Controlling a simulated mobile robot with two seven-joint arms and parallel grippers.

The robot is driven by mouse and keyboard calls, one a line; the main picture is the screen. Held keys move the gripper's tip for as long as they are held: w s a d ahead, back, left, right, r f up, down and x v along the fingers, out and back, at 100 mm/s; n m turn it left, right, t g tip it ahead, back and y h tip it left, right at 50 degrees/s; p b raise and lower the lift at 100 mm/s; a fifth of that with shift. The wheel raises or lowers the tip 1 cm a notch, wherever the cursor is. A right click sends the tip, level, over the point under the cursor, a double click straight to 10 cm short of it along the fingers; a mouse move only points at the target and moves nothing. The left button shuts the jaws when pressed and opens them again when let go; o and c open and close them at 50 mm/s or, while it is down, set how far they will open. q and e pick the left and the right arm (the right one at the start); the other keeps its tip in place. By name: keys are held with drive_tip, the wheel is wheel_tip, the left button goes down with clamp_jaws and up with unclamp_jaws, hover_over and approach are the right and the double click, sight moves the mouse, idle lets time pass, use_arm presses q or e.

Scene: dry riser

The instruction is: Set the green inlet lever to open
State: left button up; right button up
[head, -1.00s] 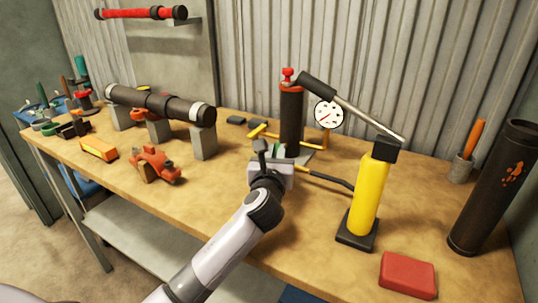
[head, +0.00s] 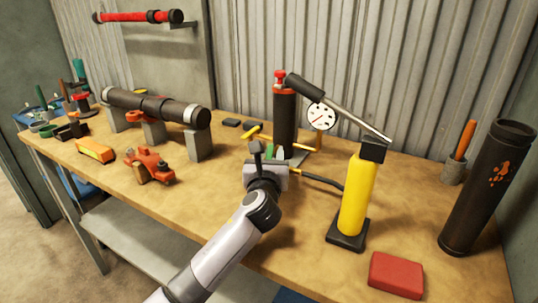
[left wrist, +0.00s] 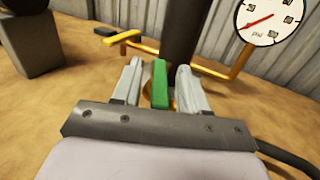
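The green inlet lever (left wrist: 160,84) stands upright in the left wrist view, at the foot of the dark cylinder (left wrist: 183,30). My left gripper (left wrist: 158,82) is open, with one pale finger on each side of the lever. A narrow gap shows on both sides, so the fingers look apart from it. In the head view my left gripper (head: 269,155) is in front of the dark cylinder (head: 284,115) with the red top and hides most of the lever. My right gripper is not in view.
A yellow handle (head: 251,131) and yellow pipe lie behind the gripper. A pressure gauge (head: 321,117) is to the right. A yellow hand pump (head: 355,195) with a black hose stands right of my arm. A red block (head: 396,275) lies near the front edge.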

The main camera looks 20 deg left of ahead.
use_arm(q)
drive_tip(key=shift+p+v, duration=0.3)
drive_tip(key=shift+v, duration=3.3)
